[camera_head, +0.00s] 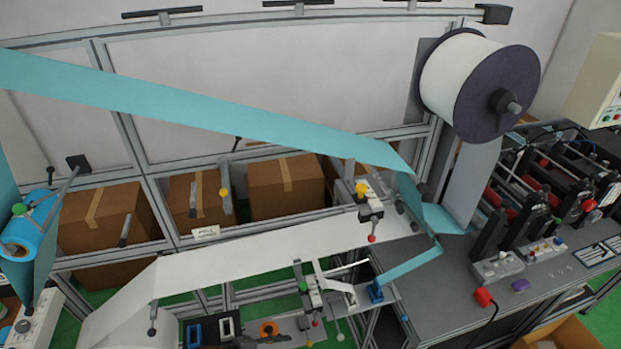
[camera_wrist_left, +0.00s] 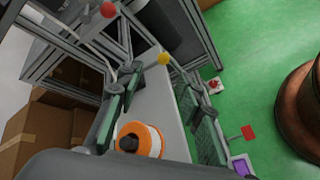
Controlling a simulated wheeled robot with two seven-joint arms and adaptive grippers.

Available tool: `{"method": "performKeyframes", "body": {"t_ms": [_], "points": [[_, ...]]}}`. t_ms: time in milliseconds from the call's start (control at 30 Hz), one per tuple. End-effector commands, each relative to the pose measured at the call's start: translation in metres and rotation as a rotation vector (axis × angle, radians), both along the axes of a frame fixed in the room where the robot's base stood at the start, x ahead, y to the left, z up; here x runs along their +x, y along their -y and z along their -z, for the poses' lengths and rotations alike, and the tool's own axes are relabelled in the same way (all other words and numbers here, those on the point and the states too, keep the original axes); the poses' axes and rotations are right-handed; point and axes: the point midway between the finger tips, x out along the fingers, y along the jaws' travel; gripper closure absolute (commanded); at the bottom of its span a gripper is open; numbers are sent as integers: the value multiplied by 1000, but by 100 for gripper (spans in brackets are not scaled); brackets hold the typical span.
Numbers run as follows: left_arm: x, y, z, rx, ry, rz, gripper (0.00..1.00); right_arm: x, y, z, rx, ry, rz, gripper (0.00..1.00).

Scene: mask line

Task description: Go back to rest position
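My left gripper (camera_wrist_left: 157,85) shows in the left wrist view, its two dark green fingers spread wide apart with nothing visibly pinched between them. An orange and white roll (camera_wrist_left: 141,141) shows behind the gap between the fingers, nearer the left one; I cannot tell its distance from the gripper. Neither arm shows in the head view. My right gripper is in neither view.
The mask line fills the head view: a large white roll (camera_head: 462,80) at upper right, a teal band (camera_head: 215,112) and a white band (camera_head: 260,252). Cardboard boxes (camera_head: 286,185) stand behind the frame.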

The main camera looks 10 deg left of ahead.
Motion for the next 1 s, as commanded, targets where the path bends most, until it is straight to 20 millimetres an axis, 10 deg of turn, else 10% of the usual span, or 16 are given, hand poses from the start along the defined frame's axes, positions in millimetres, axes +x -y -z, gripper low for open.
{"method": "performKeyframes", "body": {"t_ms": [333,600,1000], "points": [[-56,-10,-8,400,276,310,66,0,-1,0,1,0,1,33],[-118,-96,-34,945,416,646,66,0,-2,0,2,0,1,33],[-186,-182,-75,1284,310,879,66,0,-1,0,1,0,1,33]]}}
